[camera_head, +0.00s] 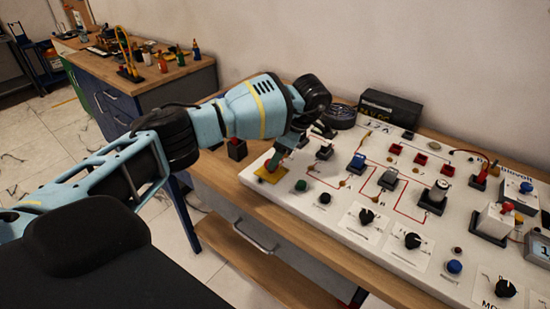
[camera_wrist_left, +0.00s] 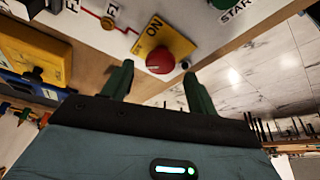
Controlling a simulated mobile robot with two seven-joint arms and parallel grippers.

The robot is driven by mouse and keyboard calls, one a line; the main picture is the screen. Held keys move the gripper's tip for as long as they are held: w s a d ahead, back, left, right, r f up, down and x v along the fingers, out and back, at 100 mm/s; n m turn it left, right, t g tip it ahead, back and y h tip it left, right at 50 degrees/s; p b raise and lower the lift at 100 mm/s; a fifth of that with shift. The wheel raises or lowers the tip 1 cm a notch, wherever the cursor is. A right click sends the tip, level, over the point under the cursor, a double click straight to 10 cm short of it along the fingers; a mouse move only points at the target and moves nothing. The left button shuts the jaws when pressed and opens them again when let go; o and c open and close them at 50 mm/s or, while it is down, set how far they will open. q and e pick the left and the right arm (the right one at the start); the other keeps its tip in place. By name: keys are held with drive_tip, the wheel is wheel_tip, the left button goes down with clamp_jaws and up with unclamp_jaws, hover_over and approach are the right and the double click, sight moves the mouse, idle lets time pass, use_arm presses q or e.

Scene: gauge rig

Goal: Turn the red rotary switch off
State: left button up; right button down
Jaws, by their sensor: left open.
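The red rotary switch (camera_wrist_left: 160,58) is a round red knob on a yellow plate (camera_wrist_left: 172,36) marked ON, at the top middle of the left wrist view. In the head view the yellow plate (camera_head: 272,175) sits at the board's near left corner, and the gripper partly covers the knob. My left gripper (camera_head: 274,161) is close above the switch. In the left wrist view its green fingers (camera_wrist_left: 158,70) are apart, one on each side of the knob, with nothing held. I cannot tell whether they touch it. My right gripper is not in view.
The white board (camera_head: 330,220) carries several switches, a green button (camera_head: 300,185) and black dials (camera_head: 366,216) right of the red switch. A black box (camera_head: 390,107) stands behind the board. Another workbench (camera_head: 135,80) with small items is at the back left.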

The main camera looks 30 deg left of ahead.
use_arm(q)
drive_tip(key=shift+v, duration=2.65)
drive_tip(key=shift+f, duration=0.1)
